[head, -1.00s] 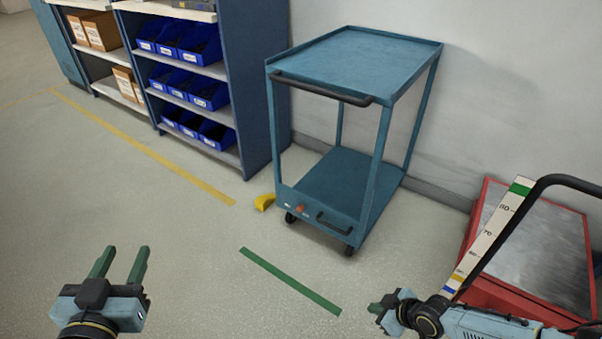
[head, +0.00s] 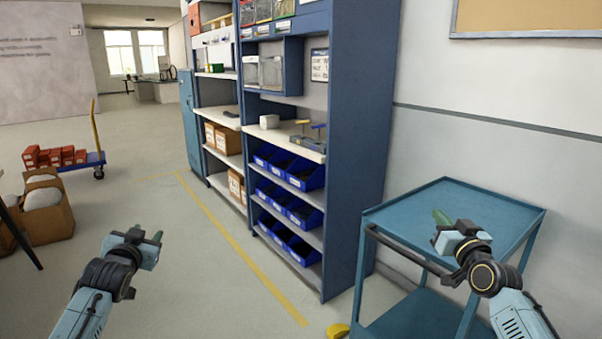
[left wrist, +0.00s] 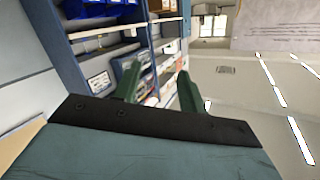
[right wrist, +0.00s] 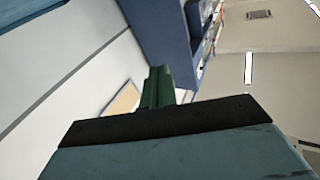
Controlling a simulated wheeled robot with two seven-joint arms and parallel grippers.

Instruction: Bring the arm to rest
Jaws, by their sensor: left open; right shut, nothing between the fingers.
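My left gripper (head: 146,238) is raised at the lower left of the head view, over open floor. Its two green fingers stand apart with nothing between them, as the left wrist view (left wrist: 160,88) also shows. My right gripper (head: 440,219) is raised at the right of the head view, in front of the blue cart in the picture. Its green fingers are together and empty in the right wrist view (right wrist: 158,85). Neither gripper visibly touches anything.
A blue cart (head: 500,205) stands by the wall at the right. A blue shelf unit (head: 362,130) with blue bins (head: 304,175) stands in the middle.

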